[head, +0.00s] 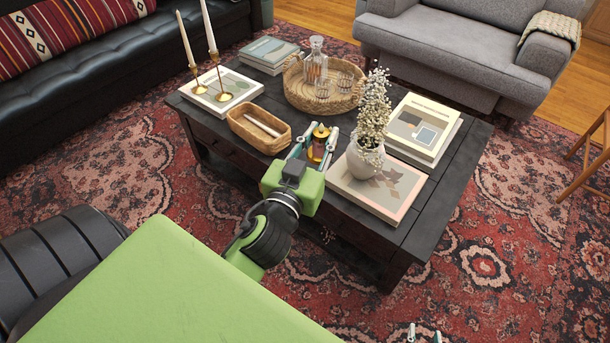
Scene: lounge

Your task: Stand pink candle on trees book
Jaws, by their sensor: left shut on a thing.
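My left gripper (316,138) is over the front edge of the dark coffee table, shut on a small amber jar with a dark gold top (319,143). The jar is between its fingers; I cannot tell whether it touches the table. No candle that is clearly pink shows. A pale book with brownish leaf- or tree-like shapes (402,188) lies at the table's front right, possibly the trees book; its title is not readable. A white vase of blossoms (362,162) covers part of it. My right gripper (424,335) barely shows at the bottom edge, fingertips apart, empty, away from the table.
On the coffee table (330,208) are a wooden tray (244,133), a woven tray with decanter and glasses (297,98), and a book stack (431,119). Two tall cream candles (209,27) in gold holders stand on another book (237,83). Grey and black sofas flank the table.

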